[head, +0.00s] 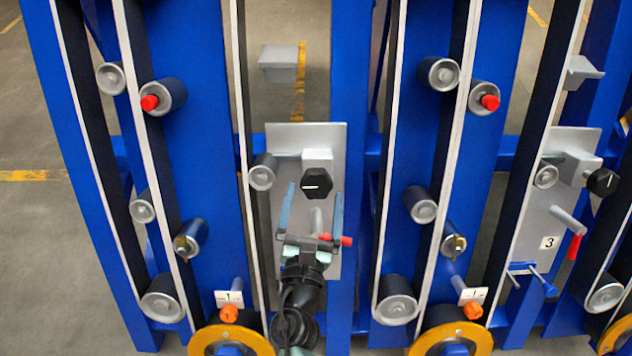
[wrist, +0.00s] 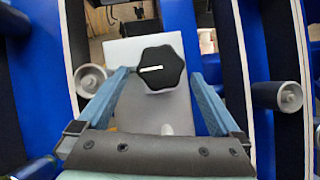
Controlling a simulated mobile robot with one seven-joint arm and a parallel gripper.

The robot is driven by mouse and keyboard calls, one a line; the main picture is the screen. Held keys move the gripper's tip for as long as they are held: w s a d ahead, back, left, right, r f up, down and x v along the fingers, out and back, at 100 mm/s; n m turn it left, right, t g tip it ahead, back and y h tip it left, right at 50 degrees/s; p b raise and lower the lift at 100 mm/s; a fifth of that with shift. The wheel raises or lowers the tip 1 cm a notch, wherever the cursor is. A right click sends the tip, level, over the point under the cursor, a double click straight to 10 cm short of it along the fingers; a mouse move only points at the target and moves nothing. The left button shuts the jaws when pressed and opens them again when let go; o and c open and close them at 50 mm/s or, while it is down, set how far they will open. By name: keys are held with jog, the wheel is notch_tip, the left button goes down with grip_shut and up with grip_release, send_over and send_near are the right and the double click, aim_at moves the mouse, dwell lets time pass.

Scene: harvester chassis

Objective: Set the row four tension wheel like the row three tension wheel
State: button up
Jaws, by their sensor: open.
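The middle plate's black lobed tension wheel (head: 317,184) sits on a pale block, its white mark lying roughly horizontal. It also shows in the wrist view (wrist: 160,69), mark nearly level. No number shows on this plate; my arm hides its lower part. The row three tension wheel (head: 601,182), on the plate labelled 3 (head: 549,243), has its white mark roughly upright. My gripper (head: 314,190) is open, its blue fingers pointing at the middle wheel. In the wrist view the fingertips (wrist: 160,74) lie left and right of the wheel; whether they touch it is unclear.
A red-tipped lever (head: 335,240) on the middle plate (head: 333,140) points right, close to my gripper. Row three's red lever (head: 574,246) hangs down. Belts and grey rollers (head: 262,172) flank the middle plate. Orange-yellow pulleys (head: 232,340) stand low in front.

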aim_at(315, 192)
jog(key=shift+w+d, duration=0.15)
jog(key=shift+w, duration=0.8)
jog(key=shift+w+d, duration=0.1)
jog(key=shift+w, duration=0.8)
jog(key=shift+c, duration=0.3)
jog(key=c, duration=1.3)
jog(key=shift+o, duration=0.2)
jog(key=shift+m, duration=0.3)
